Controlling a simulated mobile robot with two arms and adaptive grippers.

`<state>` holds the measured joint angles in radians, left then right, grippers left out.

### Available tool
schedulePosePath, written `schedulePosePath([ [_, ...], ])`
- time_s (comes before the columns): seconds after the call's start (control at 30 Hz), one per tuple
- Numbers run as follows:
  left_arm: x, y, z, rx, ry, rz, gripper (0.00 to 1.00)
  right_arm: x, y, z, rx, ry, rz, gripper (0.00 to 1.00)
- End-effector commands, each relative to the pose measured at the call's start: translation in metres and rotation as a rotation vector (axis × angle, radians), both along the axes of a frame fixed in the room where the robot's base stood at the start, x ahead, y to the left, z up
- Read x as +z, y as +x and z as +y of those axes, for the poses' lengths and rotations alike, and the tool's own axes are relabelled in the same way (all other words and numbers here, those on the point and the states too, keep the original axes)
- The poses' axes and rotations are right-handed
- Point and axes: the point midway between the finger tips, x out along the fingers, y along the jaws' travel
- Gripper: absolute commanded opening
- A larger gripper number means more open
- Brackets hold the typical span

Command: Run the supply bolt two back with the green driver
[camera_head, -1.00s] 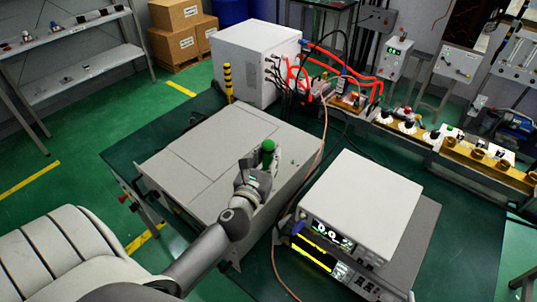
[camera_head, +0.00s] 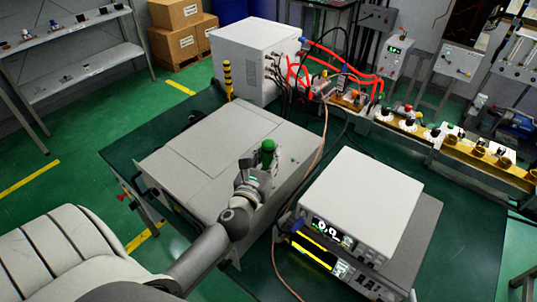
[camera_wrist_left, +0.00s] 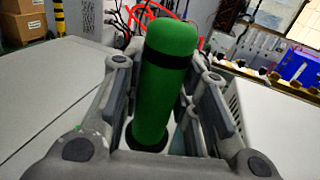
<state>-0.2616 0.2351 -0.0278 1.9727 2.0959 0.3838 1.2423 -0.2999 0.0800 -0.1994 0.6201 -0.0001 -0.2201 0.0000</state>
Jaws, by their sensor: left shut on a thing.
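My left gripper (camera_head: 254,176) is shut on the green driver (camera_head: 268,148), whose green handle with a black band stands upright, slightly tilted. In the left wrist view the driver (camera_wrist_left: 166,85) sits between the two fingers of the gripper (camera_wrist_left: 160,110). The driver is over the front right part of the large grey supply cabinet (camera_head: 215,145) on the bench. The driver's tip and the bolt beneath it are hidden by the gripper and handle. My right gripper is not in view.
A white-topped instrument with lit displays (camera_head: 365,195) stands close to the right of the cabinet. A white box (camera_head: 255,60) with red and black cables stands behind. A copper-coloured cable (camera_head: 318,165) runs between cabinet and instrument. A yellow-black post (camera_head: 228,80) stands at the back.

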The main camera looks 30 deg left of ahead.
Motion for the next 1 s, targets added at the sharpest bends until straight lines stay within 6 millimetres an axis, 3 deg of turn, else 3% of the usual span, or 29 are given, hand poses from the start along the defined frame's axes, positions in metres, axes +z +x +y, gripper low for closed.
schedulePosePath([
  [1.0,-0.0037,-0.0016,-0.001,0.0,-0.006,0.013,0.0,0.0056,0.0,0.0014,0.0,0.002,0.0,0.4],
])
